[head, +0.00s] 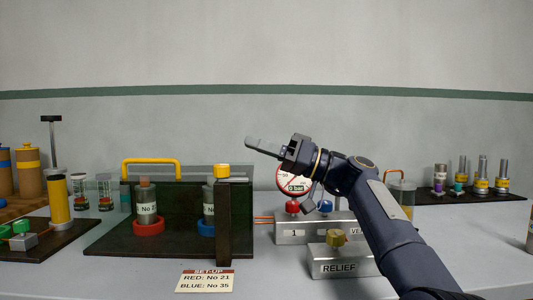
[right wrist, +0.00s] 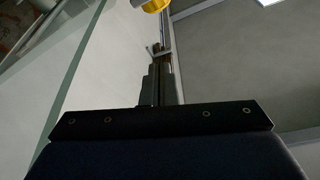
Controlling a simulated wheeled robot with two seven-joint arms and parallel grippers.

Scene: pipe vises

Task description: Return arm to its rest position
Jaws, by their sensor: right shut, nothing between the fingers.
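My right gripper (head: 264,147) is raised above the bench in the head view, its fingers shut, empty and pointing left. My right arm comes in from the lower right. The gripper is up and left of the round pressure gauge (head: 292,178), and the arm covers part of that gauge and of the valve block (head: 290,233) behind. In the right wrist view the narrow fingers (right wrist: 158,52) point up the picture with nothing held. My left gripper is not in view.
A dark stand (head: 110,240) with a yellow handle (head: 151,161) holds two bottles in red and blue rings. A RELIEF block (head: 341,262) stands in front of the valve block. A set-up card (head: 205,281) lies at the front. A dark tray (head: 455,197) with several cylinders is at right.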

